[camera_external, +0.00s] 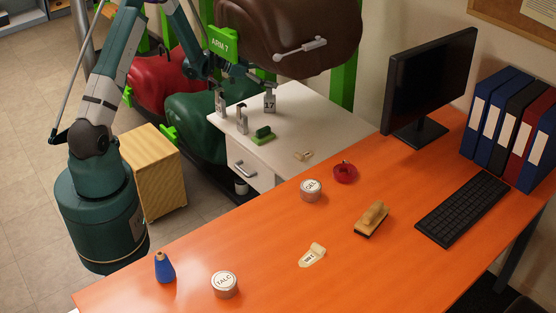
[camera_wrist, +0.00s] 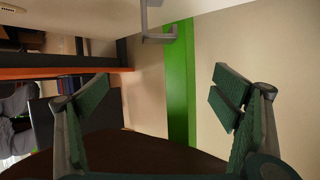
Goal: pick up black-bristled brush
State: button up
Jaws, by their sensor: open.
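The brush with a wooden handle and black bristles (camera_external: 372,218) lies on the orange desk (camera_external: 440,265), left of the keyboard. It is not visible in the wrist view. My gripper (camera_wrist: 162,95) is open, with its green-padded fingers wide apart and nothing between them. In the external view, my arm's end is at the upper middle by the brown saddle, well away from the brush and partly hard to make out.
On the desk are a TALC tin (camera_external: 224,284), another tin (camera_external: 311,190), a red round item (camera_external: 345,172), a blue cone-shaped item (camera_external: 164,267), a tag (camera_external: 313,256), a keyboard (camera_external: 462,210) and a monitor (camera_external: 428,82).

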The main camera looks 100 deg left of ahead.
jog(key=shift+o, duration=1.3)
jog(key=w+d+r+m+h, duration=0.15)
jog(key=w+d+r, duration=0.25)
jog(key=d, duration=1.2)
jog(key=w+d+r+m+h, duration=0.1)
jog(key=w+d+r+h, duration=0.3)
jog(key=d, duration=1.1)
jog(key=w+d+r+m, duration=0.25)
jog(key=w+d, duration=0.25)
jog(key=d, duration=1.1)
jog(key=m+g+p, duration=0.3)
jog(key=g+p, duration=0.3)
jog(key=g, duration=0.3)
send_over(371, 206)
jog(key=s+a, duration=0.1)
jog(key=s, duration=0.1)
notch_tip(371, 206, down, 3)
jog(key=shift+a+r, duration=0.1)
jog(key=shift+g+y, duration=0.25)
jog(key=shift+g, duration=0.05)
